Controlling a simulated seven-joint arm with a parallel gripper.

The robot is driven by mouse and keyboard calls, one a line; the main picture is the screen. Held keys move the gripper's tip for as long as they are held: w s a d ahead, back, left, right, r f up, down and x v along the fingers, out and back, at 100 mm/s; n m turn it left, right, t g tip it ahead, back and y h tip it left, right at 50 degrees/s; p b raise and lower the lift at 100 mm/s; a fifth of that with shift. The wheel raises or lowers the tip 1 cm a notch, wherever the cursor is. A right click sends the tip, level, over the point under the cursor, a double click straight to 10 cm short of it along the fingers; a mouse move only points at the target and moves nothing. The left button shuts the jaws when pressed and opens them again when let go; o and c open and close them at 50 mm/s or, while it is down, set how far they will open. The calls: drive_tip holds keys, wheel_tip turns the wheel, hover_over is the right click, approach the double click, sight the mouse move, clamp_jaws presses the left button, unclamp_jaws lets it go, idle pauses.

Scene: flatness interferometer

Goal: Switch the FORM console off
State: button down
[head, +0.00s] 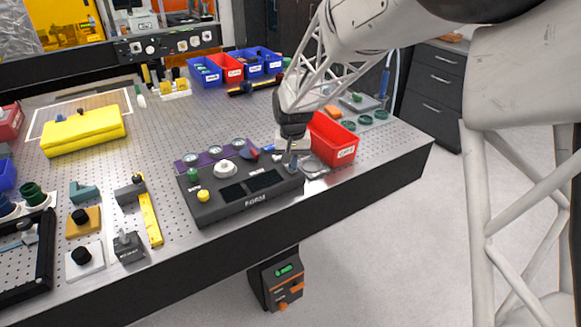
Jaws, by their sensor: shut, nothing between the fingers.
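The FORM console (222,210) is a dark, sloped box near the front edge of the table, with its name on the front face. On its top are a green button (192,174), a yellow button (203,196), a white knob (224,169) and two black panels. A red part (252,154) shows at its back edge. My gripper (291,166) points down at the console's right end, with its fingers together and empty. I cannot tell whether the fingertips touch the console. The gripper may hide part of the console's right end.
A red bin (333,139) stands just right of my gripper. Blue bins (205,72) stand at the back. A yellow block (83,132) and a yellow ruler (150,219) lie left of the console. A box with orange knobs (282,281) hangs below the table's front edge.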

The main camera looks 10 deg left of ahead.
drive_tip(key=shift+r, duration=3.1)
drive_tip(key=shift+s+d+r, duration=0.1)
drive_tip(key=shift+d+r, duration=0.05)
drive_tip(key=shift+d, duration=0.15)
drive_tip(key=s+d+r+m+t, duration=0.1)
drive_tip(key=s+d+r, duration=0.5)
drive_tip(key=d, duration=0.5)
drive_tip(key=s+d+r+m, duration=0.1)
drive_tip(key=s+d+r, duration=0.2)
drive_tip(key=s+d, duration=1.4)
drive_tip(key=s, duration=0.3)
drive_tip(key=s+d+f+m+t, duration=0.1)
drive_tip(key=s+d, duration=0.5)
drive_tip(key=s, duration=0.3)
drive_tip(key=shift+s+d+f+t, duration=0.25)
drive_tip(key=shift+s+d+t, duration=0.05)
drive_tip(key=shift+s+d, duration=0.1)
drive_tip(key=shift+w, duration=0.1)
